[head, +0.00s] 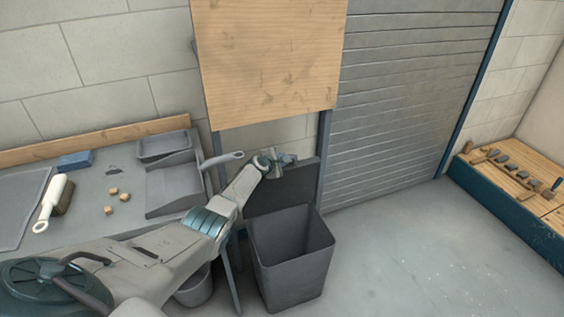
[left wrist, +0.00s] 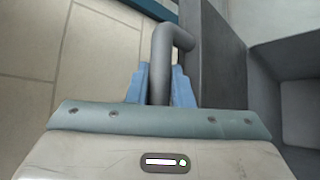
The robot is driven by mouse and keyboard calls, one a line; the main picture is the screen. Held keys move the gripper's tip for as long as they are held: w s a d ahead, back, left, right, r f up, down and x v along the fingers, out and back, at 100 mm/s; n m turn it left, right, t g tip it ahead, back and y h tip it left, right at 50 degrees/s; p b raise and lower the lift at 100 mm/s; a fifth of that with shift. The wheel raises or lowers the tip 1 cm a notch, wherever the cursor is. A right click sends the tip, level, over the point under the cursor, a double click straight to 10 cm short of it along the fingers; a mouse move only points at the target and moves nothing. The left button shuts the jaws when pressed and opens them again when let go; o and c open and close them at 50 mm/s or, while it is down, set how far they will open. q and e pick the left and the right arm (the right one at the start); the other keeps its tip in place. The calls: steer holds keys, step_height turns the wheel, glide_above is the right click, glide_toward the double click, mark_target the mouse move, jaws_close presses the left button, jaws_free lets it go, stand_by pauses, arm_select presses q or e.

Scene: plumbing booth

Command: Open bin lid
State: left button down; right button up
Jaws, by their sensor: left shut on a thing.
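The dark grey bin (head: 290,265) stands on the floor near the middle, its top open and its inside visible. Its lid (head: 285,188) stands raised and nearly upright at the back of the bin. My left gripper (head: 278,170) is at the lid's upper edge. In the left wrist view, its blue fingers (left wrist: 160,88) are shut on a bent grey bar handle (left wrist: 172,45). The lid panel (left wrist: 222,60) shows beside the handle, and the open bin (left wrist: 295,100) is at the right. My right gripper is out of view.
A grey workbench (head: 95,195) at left holds a brush (head: 52,200), small wooden cubes (head: 112,197), a blue block (head: 75,160) and a dustpan (head: 172,188). A wooden board (head: 268,60) hangs above the bin. Floor (head: 420,250) to the right is clear.

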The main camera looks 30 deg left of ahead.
arm_select(q)
steer(key=c, duration=1.3)
jaws_free()
steer(key=shift+r, duration=0.15)
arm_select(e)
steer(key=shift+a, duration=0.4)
arm_select(q)
steer(key=shift+s+r+p, duration=0.15)
steer(key=shift+s+p, duration=0.1)
steer(key=shift+p, duration=0.15)
steer(key=p+v, duration=0.5)
steer(key=v, duration=0.2)
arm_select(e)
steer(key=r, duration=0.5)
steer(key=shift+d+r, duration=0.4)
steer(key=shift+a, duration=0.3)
